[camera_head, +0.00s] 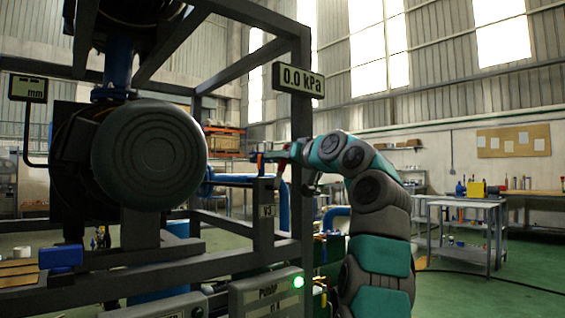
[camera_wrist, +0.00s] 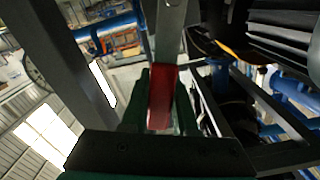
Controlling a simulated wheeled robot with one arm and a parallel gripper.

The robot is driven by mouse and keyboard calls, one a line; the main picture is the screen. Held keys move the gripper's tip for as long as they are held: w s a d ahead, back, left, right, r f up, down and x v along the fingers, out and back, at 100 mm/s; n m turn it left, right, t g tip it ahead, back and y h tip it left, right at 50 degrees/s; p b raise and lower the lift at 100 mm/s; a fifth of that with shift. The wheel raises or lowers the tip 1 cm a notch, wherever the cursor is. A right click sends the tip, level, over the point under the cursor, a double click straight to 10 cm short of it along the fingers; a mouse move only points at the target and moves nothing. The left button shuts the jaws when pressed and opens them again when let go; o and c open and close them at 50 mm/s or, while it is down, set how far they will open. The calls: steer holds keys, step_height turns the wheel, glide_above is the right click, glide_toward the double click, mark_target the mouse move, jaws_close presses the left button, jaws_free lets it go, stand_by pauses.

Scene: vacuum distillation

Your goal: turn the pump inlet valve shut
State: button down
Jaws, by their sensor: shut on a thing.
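The valve handle shows in the wrist view as a red grip (camera_wrist: 162,100) on a flat grey metal lever (camera_wrist: 170,35). My gripper (camera_wrist: 160,88) is shut on the red grip, with one dark green finger on each side. In the head view my gripper (camera_head: 284,156) is at the frame post, at the right end of the blue pipe (camera_head: 232,178), above a plate marked V3 (camera_head: 267,211). The valve body is small there and partly hidden by the post and my gripper. I cannot tell how far the handle is turned.
A dark steel frame (camera_head: 302,130) stands close beside my arm, with a large round vessel (camera_head: 150,155) on its left. A display (camera_head: 298,80) reads 0.0 kPa. A box marked PUMP (camera_head: 262,296) has a lit green lamp. Workbenches (camera_head: 465,203) stand on the right beyond open floor.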

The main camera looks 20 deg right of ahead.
steer(key=a+n, duration=0.2)
steer(key=n, duration=0.1)
steer(key=shift+s+a+r, duration=0.1)
steer(key=shift+s, duration=0.25)
steer(key=shift+a+n, duration=0.2)
steer(key=shift+n, duration=0.2)
steer(key=c, duration=0.7)
jaws_free()
steer(key=shift+s, duration=0.1)
steer(key=b+v, duration=0.2)
steer(key=v, duration=0.5)
steer(key=shift+s+d+r, duration=0.1)
steer(key=shift+s, duration=0.25)
steer(key=shift+s, duration=0.1)
